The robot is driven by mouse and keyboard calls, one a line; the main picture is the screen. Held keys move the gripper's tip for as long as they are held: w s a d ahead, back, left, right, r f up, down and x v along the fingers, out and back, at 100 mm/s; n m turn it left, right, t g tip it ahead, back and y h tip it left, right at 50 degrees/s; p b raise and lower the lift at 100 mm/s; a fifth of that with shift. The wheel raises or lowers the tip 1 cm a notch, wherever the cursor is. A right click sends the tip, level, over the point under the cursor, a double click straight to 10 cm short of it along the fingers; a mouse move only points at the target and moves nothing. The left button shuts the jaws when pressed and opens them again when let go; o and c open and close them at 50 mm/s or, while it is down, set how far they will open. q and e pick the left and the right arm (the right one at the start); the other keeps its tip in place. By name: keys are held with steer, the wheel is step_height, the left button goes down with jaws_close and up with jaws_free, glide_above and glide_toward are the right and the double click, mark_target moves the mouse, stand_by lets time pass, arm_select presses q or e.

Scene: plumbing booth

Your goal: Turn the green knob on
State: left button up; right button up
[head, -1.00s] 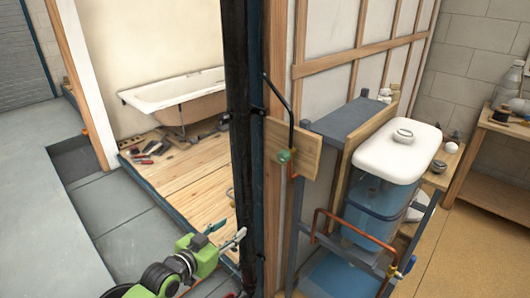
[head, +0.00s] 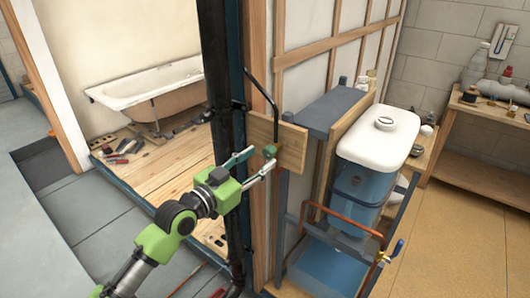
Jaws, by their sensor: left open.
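The green knob (head: 270,151) sits on a small wooden board (head: 292,147) fixed to the wall frame, with a dark pipe running up from it. My left gripper (head: 258,160) reaches in from the lower left, its two pale fingers open and pointing at the knob. The fingertips are close to the knob's left side, one higher and one lower; I cannot tell whether they touch it. My right gripper is out of the picture.
A thick black vertical pipe (head: 219,80) stands just left of the board. A water tank with a white lid (head: 378,138) and a copper pipe (head: 344,220) with a blue-handled valve (head: 398,248) stand to the right. A bathtub (head: 150,84) is behind.

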mark_target(266, 154)
arm_select(q)
steer(key=shift+x, duration=1.8)
steer(key=shift+c, duration=0.7)
steer(key=c, duration=1)
steer(key=shift+o, duration=0.2)
